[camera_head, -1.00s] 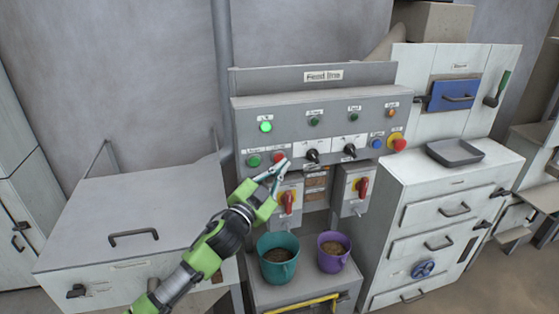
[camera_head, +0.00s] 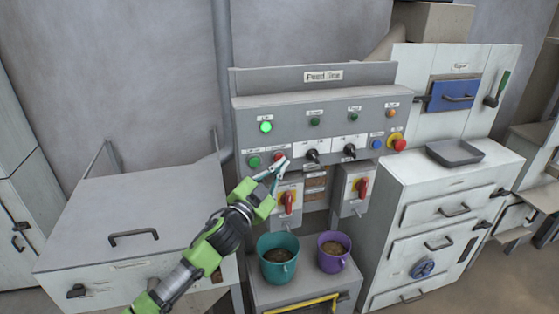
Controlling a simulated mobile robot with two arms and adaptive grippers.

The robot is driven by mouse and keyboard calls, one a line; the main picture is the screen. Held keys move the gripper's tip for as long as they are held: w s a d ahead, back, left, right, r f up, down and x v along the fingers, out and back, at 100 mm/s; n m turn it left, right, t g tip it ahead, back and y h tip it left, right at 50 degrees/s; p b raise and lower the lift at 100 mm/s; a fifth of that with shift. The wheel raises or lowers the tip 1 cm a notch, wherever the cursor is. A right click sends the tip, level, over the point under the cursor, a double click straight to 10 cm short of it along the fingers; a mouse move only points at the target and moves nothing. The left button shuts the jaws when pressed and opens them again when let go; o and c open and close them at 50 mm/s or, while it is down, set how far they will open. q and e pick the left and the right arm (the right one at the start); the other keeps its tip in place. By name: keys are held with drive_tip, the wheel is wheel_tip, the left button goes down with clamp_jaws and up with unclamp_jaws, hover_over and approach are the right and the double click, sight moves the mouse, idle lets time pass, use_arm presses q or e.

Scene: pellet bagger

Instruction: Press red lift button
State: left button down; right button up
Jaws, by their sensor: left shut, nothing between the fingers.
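The red button (camera_head: 278,157) sits in the lower row at the left of the grey feed line panel (camera_head: 375,112), beside a green button (camera_head: 254,162). My left gripper (camera_head: 284,161) is shut and empty. Its fingertips are at the lower right edge of the red button in the picture and cover a little of it. I cannot tell whether they touch it. My right gripper is not in view.
A green lamp (camera_head: 265,127) glows above. Black selector knobs (camera_head: 312,156) and a red-and-yellow stop button (camera_head: 399,144) are to the right. Red rotary switches (camera_head: 288,202) hang below the panel. Teal (camera_head: 277,266) and purple (camera_head: 332,262) buckets stand underneath.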

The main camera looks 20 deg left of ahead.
use_arm(q)
drive_tip(key=shift+w+a, duration=0.25)
drive_tip(key=shift+w, duration=0.1)
idle(0.7)
drive_tip(key=shift+s+d, duration=0.4)
drive_tip(key=shift+s, duration=0.25)
drive_tip(key=shift+d, duration=0.1)
drive_tip(key=s+d, duration=0.1)
drive_tip(key=s+d+p, duration=0.1)
drive_tip(key=s, duration=0.1)
drive_tip(key=s+d, duration=0.1)
drive_tip(key=s, duration=0.1)
drive_tip(key=shift+d+p, duration=0.1)
drive_tip(key=shift+p, duration=0.2)
idle(0.4)
